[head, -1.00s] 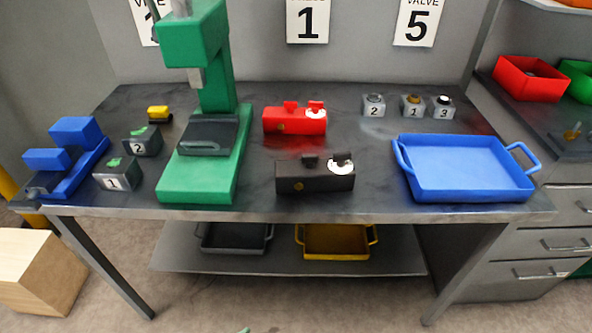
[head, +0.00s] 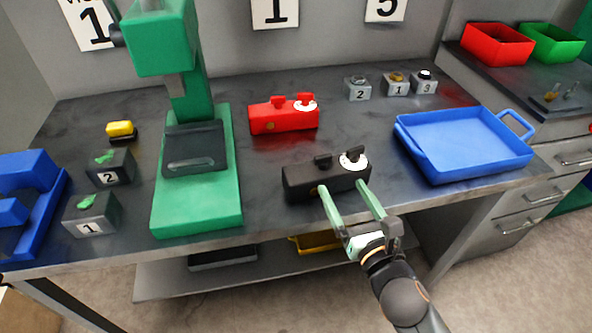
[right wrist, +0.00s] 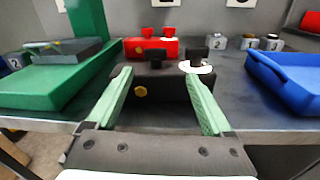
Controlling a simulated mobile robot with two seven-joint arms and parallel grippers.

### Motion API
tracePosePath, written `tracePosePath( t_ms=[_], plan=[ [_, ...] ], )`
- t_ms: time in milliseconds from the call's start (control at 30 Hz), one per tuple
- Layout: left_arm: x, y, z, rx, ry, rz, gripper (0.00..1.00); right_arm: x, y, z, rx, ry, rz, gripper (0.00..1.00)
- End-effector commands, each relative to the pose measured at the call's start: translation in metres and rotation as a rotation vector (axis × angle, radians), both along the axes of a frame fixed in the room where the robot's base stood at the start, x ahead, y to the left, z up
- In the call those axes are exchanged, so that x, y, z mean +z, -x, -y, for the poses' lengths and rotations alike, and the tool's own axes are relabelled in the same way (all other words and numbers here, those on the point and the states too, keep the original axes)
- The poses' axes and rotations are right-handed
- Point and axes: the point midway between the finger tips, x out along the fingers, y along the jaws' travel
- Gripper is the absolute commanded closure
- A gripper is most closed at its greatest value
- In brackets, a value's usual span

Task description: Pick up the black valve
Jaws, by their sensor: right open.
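The black valve (head: 300,184) is a dark block with a black knob and a white round dial on top, near the front edge of the table. My right gripper (head: 346,188) is open at the valve's front side, its two green fingers pointing at it. In the right wrist view the black valve (right wrist: 163,88) sits between and just beyond the fingertips of the gripper (right wrist: 160,88); I cannot tell whether they touch it. A yellow spot shows on the valve's front. My left gripper is not in view.
A red valve (head: 284,118) stands behind the black one. A green press (head: 225,190) is to the left and a blue tray (head: 430,172) to the right. Small numbered blocks stand at the back right (head: 358,93) and at the left (head: 95,214). Bare table surrounds the black valve.

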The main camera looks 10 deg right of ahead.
Motion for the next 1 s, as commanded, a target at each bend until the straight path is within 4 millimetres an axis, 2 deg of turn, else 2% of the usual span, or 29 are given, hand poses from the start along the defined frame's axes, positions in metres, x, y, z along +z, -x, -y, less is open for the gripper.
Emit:
tracePosePath(
  t_ms=[100, 233, 500, 767, 1000],
  plan=[
    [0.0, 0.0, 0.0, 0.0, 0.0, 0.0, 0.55, 0.009, -0.002, 0.0, 0.001, 0.09, 0.036, 0.15],
    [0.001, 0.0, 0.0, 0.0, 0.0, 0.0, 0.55, 0.013, -0.012, -0.001, 0.0, 0.117, 0.046, 0.15],
    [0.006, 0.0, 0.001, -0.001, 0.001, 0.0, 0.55, 0.013, -0.053, -0.006, 0.0, 0.112, 0.044, 0.15],
    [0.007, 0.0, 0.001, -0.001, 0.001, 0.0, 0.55, 0.011, -0.072, -0.009, 0.001, 0.11, 0.042, 0.15],
    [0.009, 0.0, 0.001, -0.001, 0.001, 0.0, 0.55, 0.012, -0.107, -0.013, 0.001, 0.108, 0.043, 0.15]
  ],
)
